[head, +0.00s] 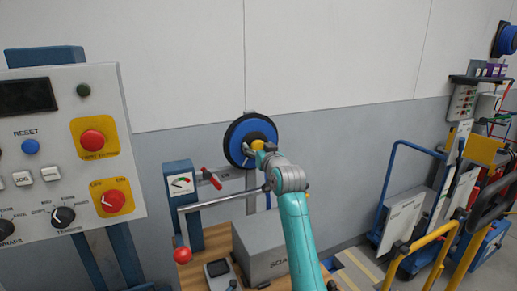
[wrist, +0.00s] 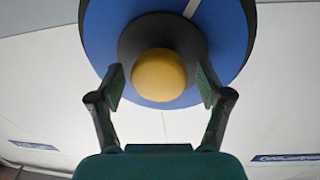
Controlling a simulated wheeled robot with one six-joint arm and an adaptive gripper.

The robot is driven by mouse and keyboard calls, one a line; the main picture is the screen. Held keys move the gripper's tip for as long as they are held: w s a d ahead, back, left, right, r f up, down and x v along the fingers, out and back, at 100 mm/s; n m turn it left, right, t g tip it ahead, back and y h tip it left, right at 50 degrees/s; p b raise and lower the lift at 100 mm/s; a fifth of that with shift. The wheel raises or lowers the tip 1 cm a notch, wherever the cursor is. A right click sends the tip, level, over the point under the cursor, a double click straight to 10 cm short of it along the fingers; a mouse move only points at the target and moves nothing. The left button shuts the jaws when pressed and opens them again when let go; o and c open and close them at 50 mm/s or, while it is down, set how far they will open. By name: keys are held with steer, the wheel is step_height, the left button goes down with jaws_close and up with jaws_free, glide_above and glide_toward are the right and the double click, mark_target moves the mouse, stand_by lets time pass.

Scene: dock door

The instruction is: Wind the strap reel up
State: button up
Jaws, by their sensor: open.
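The strap reel (head: 236,134) is a blue disc with a black rim, upright at the wall in the head view. A yellow knob (head: 258,145) shows on its face, beside my gripper (head: 264,152). In the wrist view the blue reel (wrist: 235,35) fills the top, with a dark round collar (wrist: 135,40) and the yellow knob (wrist: 158,75) in front. My gripper (wrist: 160,88) is open, with one finger on each side of the knob. I see gaps between the fingers and the knob. Part of the reel is hidden behind my arm in the head view.
A control panel (head: 60,150) with red buttons stands at the left. Below the reel are a blue gauge post (head: 181,182), a lever with a red ball (head: 182,255) and a grey box (head: 270,250) on a wooden bench. Carts with blue and yellow handles (head: 430,240) stand right.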

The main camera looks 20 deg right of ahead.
jaws_close()
